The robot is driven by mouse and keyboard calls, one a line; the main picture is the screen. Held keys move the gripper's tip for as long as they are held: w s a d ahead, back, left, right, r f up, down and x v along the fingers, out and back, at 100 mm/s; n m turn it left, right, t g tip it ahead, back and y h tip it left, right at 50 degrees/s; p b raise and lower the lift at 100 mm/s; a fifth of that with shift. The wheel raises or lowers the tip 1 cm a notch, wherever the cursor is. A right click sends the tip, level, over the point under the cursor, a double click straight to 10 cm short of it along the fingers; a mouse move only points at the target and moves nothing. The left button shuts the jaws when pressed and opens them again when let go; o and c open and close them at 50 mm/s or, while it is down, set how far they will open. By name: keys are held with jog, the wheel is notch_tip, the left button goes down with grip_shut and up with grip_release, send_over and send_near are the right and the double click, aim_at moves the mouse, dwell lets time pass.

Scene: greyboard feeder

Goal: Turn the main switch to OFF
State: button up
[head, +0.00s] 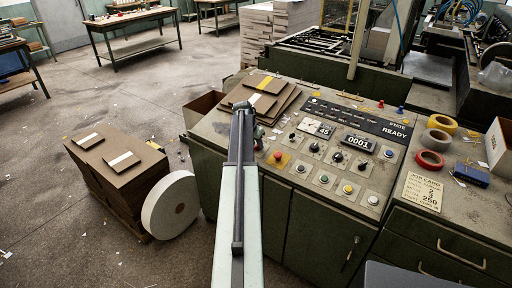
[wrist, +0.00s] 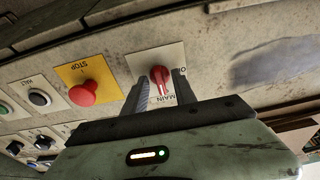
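The main switch (wrist: 160,76) is a red rotary knob on a pale plate marked MAIN, upside down in the wrist view. A white line on the knob points toward the bottom of the picture. More lettering at the plate's right side is partly hidden by a finger. My gripper (wrist: 160,88) is open, with one finger at each side of the knob. I cannot tell whether the fingers touch it. In the head view my gripper (head: 259,132) is small at the panel's left end, and my arm covers part of that area.
A red STOP button (wrist: 83,92) on a yellow plate sits close beside the switch. Several other buttons and knobs fill the console (head: 325,200). A board pile (head: 115,185) and white roll (head: 170,206) stand left.

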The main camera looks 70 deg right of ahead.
grip_shut()
jog(key=shift+n, duration=0.3)
jog(key=n, duration=0.4)
jog(key=shift+s+t, duration=0.1)
jog(key=shift+t, duration=0.2)
jog(key=n, duration=0.4)
jog(key=shift+t, duration=0.4)
jog(key=n, duration=0.5)
jog(key=shift+s+d+p, duration=0.1)
jog(key=shift+p, duration=0.2)
jog(key=shift+n+t+y, duration=0.4)
jog(key=shift+n+y, duration=0.1)
jog(key=shift+n, duration=1.8)
